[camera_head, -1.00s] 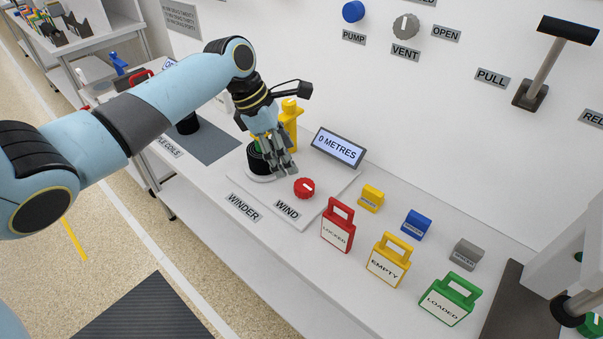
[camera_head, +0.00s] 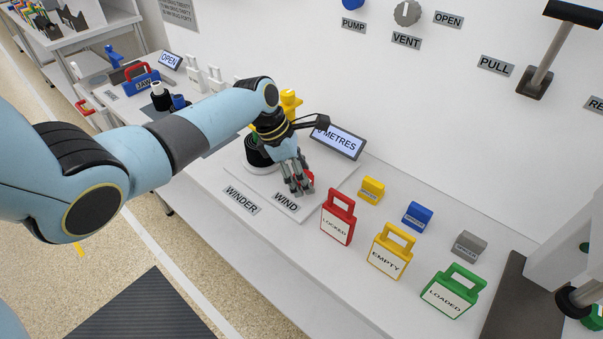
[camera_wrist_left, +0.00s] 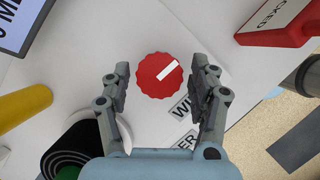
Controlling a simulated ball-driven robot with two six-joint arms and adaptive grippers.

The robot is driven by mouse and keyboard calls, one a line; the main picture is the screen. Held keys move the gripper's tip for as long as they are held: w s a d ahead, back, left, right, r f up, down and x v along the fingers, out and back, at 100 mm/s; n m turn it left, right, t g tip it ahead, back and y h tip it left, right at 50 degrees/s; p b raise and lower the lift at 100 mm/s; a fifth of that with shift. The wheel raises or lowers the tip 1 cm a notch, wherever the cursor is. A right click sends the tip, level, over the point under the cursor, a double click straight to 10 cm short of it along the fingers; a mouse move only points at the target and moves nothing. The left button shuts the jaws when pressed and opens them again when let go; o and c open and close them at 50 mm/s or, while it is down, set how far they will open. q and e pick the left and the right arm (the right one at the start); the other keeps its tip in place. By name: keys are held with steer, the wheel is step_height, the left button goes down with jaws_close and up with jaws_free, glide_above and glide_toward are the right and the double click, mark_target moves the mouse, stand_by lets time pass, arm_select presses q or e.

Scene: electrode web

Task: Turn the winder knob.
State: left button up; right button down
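The winder knob (camera_wrist_left: 155,78) is a red scalloped disc with a white pointer line, on the white winder plate. In the left wrist view it sits between the two fingers of my left gripper (camera_wrist_left: 160,88), with a gap on each side. The fingers are open and do not touch it. In the head view my left gripper (camera_head: 300,190) is over the knob (camera_head: 311,178) and hides most of it. The display (camera_head: 338,140) behind is partly hidden by my wrist; "METRES" is readable. My right gripper does not show.
A dark roll (camera_wrist_left: 72,150) stands close beside the left gripper. A red LOCKED tag (camera_head: 337,217) stands just right of the knob, with yellow EMPTY (camera_head: 390,250) and green LOADED (camera_head: 448,291) tags further along. A yellow post (camera_head: 290,103) stands behind the wrist.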

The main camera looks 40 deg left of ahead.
arm_select(q)
steer(key=c, duration=0.9)
steer(key=shift+m, duration=0.3)
